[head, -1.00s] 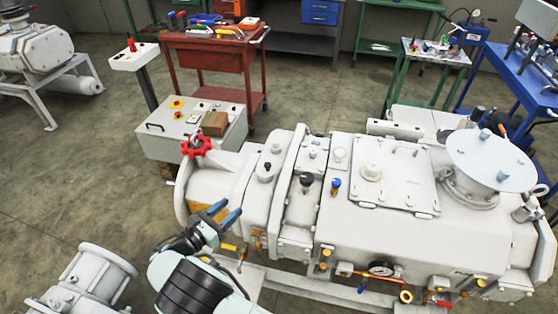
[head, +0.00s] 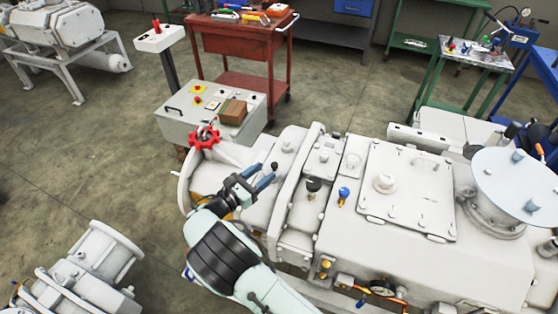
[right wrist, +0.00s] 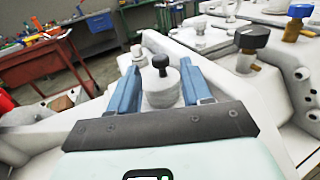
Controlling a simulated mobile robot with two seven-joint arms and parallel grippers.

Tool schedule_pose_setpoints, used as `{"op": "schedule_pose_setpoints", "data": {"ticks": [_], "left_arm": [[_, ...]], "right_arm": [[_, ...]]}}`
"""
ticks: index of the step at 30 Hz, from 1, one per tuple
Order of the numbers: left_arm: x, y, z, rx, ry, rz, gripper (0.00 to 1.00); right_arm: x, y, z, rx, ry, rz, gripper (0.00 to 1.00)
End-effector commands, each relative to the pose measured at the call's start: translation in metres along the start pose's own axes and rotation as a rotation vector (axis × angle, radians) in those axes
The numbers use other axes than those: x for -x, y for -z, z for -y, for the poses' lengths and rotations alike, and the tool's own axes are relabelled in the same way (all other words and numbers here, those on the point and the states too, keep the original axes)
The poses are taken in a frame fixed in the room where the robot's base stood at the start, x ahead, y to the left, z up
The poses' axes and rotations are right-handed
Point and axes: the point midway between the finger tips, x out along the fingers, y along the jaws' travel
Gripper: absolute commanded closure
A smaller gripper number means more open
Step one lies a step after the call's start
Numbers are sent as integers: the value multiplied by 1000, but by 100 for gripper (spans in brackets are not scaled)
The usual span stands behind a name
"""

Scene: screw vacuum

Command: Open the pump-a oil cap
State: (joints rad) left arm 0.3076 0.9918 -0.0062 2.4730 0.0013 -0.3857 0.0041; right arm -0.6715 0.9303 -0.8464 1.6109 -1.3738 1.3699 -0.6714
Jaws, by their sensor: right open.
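The white pump (head: 400,237) fills the right half of the head view. A white round cap with a small black knob (head: 275,166) stands upright on its left part. It also shows in the right wrist view (right wrist: 160,86), framed between the fingers. My right gripper (head: 263,177) is open and empty, its blue fingertips just short of this cap. Further right on the pump are a black cap on a brass neck (head: 313,185) and a blue-topped cap (head: 344,195). No label shows which one is the oil cap. My left gripper is out of view.
A red handwheel (head: 204,138) sticks up at the pump's left end. Behind it is a grey control box (head: 180,125) with a cardboard box on top. A red tool cart (head: 238,40) stands farther back. A raised rib (head: 291,190) lies right of my gripper.

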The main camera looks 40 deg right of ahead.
Motion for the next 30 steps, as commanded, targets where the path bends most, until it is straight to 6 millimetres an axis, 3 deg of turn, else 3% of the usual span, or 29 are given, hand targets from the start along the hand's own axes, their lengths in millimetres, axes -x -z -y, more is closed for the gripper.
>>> {"op": "schedule_pose_setpoints", "data": {"ticks": [3, 9, 15, 23, 24, 28, 30], "left_arm": [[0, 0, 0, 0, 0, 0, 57], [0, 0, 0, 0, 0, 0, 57], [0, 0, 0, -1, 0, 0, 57], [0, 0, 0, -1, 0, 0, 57], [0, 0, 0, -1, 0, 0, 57], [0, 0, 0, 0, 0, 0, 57], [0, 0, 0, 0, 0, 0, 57]], "right_arm": [[-27, 0, 1, 0, 4, 1, 51], [-59, 0, 0, 0, 1, 0, 51], [-74, 0, 0, -1, 1, -1, 51], [-75, 0, 0, -1, 0, 0, 51], [-75, 0, 0, -1, 0, -1, 55], [-75, 0, 0, -1, 0, 0, 97], [-75, 0, 0, -1, 0, 0, 100]]}}
